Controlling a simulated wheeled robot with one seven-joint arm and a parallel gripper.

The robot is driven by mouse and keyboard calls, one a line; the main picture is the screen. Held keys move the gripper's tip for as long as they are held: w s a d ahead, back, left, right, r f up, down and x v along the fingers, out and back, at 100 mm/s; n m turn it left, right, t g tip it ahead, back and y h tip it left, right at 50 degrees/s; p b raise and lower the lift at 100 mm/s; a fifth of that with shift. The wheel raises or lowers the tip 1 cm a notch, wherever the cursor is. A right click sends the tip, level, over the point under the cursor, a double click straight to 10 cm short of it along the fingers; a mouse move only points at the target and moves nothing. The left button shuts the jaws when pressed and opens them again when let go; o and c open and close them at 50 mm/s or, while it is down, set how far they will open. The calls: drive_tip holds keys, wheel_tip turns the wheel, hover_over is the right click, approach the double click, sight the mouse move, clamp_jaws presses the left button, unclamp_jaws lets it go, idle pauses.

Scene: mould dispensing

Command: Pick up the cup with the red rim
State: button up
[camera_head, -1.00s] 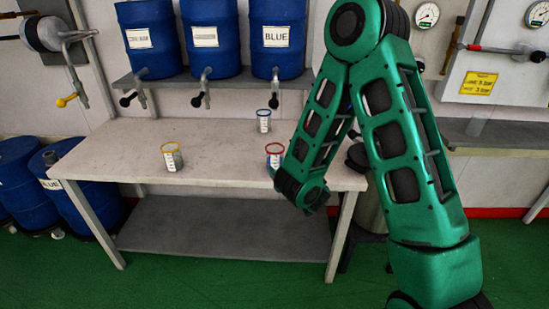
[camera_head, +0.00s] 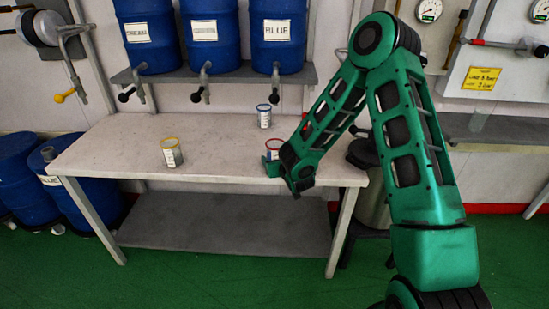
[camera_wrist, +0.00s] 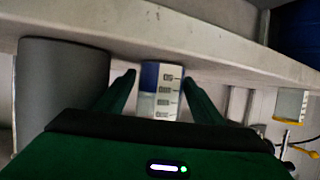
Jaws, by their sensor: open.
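The cup with the red rim (camera_head: 272,146) stands on the table near its front right in the head view. My arm's end hides part of it on the right. My gripper (camera_wrist: 159,76) is open in the wrist view, its two dark green fingers apart. A pale cup with scale marks and a blue part (camera_wrist: 163,92) shows between the fingers. No red rim shows on it there, and I cannot tell whether the fingers touch it.
A yellow-rimmed cup (camera_head: 171,153) stands on the table (camera_head: 110,145) to the left, and a blue-rimmed cup (camera_head: 264,115) behind. Blue barrels with taps sit on a shelf (camera_head: 235,77) above the table. A grey cylinder (camera_wrist: 60,85) is left of the fingers.

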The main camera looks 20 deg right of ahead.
drive_tip(key=shift+w+f, duration=0.25)
drive_tip(key=shift+w, duration=0.4)
drive_tip(key=shift+c, duration=0.6)
drive_tip(key=c, duration=0.8)
drive_tip(key=shift+a+r, duration=0.1)
drive_tip(key=shift+r, duration=0.05)
